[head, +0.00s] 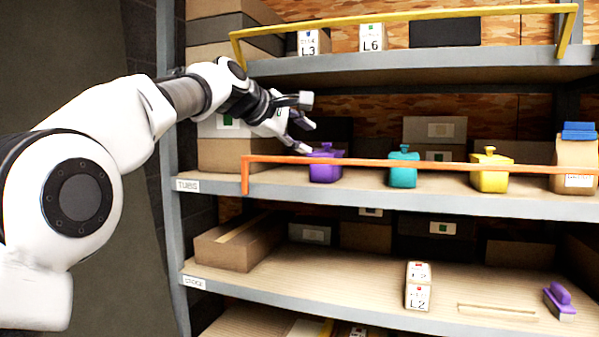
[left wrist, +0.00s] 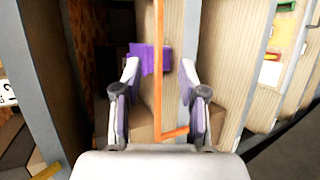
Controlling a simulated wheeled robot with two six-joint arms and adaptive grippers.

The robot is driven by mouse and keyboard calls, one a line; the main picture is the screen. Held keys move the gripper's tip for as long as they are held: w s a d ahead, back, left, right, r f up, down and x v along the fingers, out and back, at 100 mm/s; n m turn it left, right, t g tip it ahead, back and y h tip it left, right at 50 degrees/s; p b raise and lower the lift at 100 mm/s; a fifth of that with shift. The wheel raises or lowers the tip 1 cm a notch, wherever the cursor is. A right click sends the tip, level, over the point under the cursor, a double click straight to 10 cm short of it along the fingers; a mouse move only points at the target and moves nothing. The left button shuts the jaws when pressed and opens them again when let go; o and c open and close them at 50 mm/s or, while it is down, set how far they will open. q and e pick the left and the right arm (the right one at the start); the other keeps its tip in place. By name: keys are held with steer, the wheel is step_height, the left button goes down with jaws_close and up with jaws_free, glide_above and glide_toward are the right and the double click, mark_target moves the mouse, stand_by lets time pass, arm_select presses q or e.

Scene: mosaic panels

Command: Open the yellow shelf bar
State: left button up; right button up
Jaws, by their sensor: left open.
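The yellow bar (head: 440,14) runs across the front of the top shelf (head: 420,66), above the shelf board, with a bent-down leg at each end. My left gripper (head: 310,137) is open and empty, below the top shelf and near the left end of the orange bar (head: 400,163) on the middle shelf. It is apart from the yellow bar. In the left wrist view, the orange bar (left wrist: 158,60) passes between the open fingers (left wrist: 160,72) in the picture; I cannot tell whether they touch it. The purple tub (left wrist: 148,58) lies beyond. My right gripper is not in view.
Purple (head: 325,163), teal (head: 403,169) and yellow (head: 490,172) tubs stand on the middle shelf behind the orange bar. Boxes labelled L3 (head: 308,42) and L6 (head: 372,38) stand on the top shelf. A box labelled L2 (head: 418,287) and a purple-handled brush (head: 560,300) are on the lower shelf.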

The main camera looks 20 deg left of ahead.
arm_select(q)
step_height(320, 180, down, 7)
steer(key=w, duration=0.2)
steer(key=shift+a+f+g, duration=0.15)
steer(key=shift+a+g, duration=0.05)
steer(key=shift+g, duration=0.2)
